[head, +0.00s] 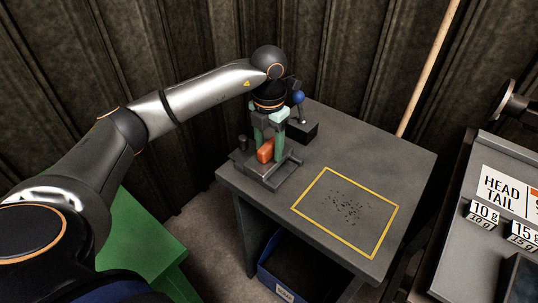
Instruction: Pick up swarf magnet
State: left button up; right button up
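An orange-red block (265,150), which looks like the swarf magnet, sits in a small grey tray (284,174) at the left corner of the grey table. My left gripper (268,139) points down over it from above. Its pale green fingers stand apart on either side of the block's upper part. I cannot tell whether they touch it. The block's top is partly hidden by the fingers. My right gripper is not in view.
A blue-knobbed lever (298,98) on a dark block stands behind the gripper. Dark chips (348,207) lie inside a yellow outline (378,232) on the table. A blue bin (268,280) is below. A bench with weight blocks (484,213) is at the right.

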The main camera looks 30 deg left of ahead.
pick_arm(q)
grip_shut()
jog(key=shift+r, duration=0.1)
dwell(0.5)
